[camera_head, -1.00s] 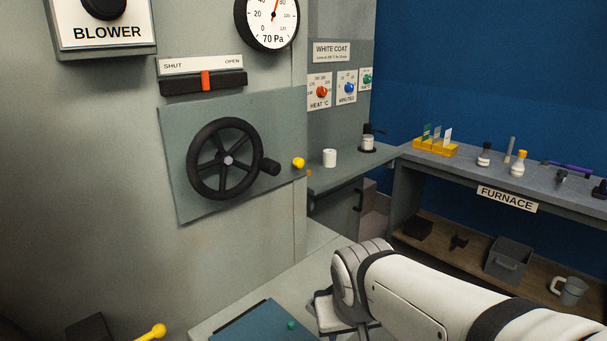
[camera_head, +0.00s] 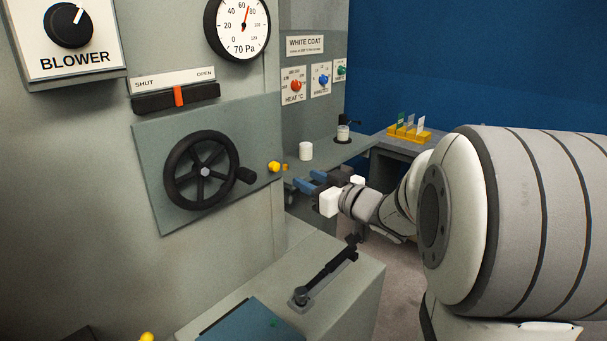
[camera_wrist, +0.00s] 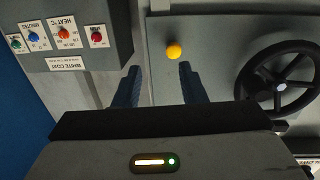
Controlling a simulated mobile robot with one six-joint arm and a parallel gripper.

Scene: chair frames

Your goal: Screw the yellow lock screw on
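The yellow lock screw (camera_head: 274,167) sticks out of the grey-green plate (camera_head: 150,185) at its right edge, beside the black handwheel's (camera_head: 201,202) crank knob. In the wrist view the yellow lock screw (camera_wrist: 173,52) shows as a round head above and between my fingertips, nearer the right one. My gripper (camera_head: 306,182) has blue fingers and is a little to the right of and below the screw, apart from it. In the wrist view my gripper (camera_wrist: 158,70) has its fingers spread with nothing between them.
A slider marked SHUT and OPEN (camera_head: 178,96) is above the wheel. A white cup (camera_head: 306,151) stands on the side shelf behind my gripper. The WHITE COAT panel (camera_head: 305,45) with knobs is behind.

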